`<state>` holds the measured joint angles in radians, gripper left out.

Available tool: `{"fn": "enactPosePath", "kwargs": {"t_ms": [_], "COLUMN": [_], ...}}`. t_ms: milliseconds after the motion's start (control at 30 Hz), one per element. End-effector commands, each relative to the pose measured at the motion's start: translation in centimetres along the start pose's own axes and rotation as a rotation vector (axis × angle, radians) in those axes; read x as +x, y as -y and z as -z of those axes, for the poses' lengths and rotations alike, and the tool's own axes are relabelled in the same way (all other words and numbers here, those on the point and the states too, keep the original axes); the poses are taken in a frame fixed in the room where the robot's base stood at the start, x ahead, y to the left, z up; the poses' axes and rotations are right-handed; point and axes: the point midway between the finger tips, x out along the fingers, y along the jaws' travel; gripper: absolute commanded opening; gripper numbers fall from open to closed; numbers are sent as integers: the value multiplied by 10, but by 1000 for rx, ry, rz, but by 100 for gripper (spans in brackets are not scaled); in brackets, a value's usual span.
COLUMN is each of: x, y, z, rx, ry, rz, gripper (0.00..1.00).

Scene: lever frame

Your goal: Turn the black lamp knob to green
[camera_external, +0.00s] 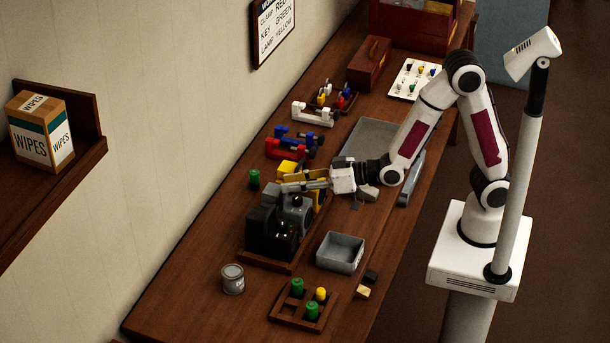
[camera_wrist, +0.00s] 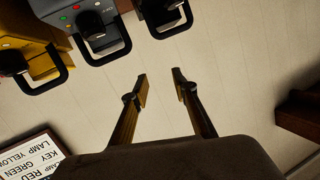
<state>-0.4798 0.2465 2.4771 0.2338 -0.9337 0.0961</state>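A black boxy unit (camera_external: 268,235) stands at the near end of a row on a wooden base, beside a grey unit (camera_external: 297,212) and a yellow unit (camera_external: 288,170). In the wrist view the black unit's dark loop handle (camera_wrist: 165,18) shows at the top edge; its knob cannot be made out. The grey unit (camera_wrist: 85,18) there shows small coloured dots, a dark knob and a black loop handle. My gripper (camera_wrist: 163,80) is open and empty, with bare wall between its fingers. In the external view my gripper (camera_external: 288,186) is over the yellow and grey units.
A wall sign (camera_external: 273,30) reads partly KEY GREEN, LAMP YELLOW. A grey tray (camera_external: 340,253), a can (camera_external: 233,279) and a wooden tray (camera_external: 283,315) with green and yellow pieces stand nearby. A green cylinder (camera_external: 254,179) is near the wall. Red and blue clamps (camera_external: 287,148) lie beyond.

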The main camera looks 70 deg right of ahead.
Motion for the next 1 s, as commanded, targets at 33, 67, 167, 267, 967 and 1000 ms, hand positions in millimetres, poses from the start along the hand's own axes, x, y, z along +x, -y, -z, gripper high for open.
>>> {"fn": "enactPosePath", "kwargs": {"t_ms": [33, 67, 167, 267, 967, 1000], "x": [2, 4, 6, 7, 1, 1], "y": [5, 7, 16, 25, 49, 49], "z": [-7, -9, -15, -22, -37, -37], "rx": [-21, -33, -70, -107, -202, -202], "ry": [-12, -24, -63, -102, -220, -220], "rz": [10, 15, 35, 54, 108, 108], "gripper": [28, 28, 28, 28, 28, 28]}}
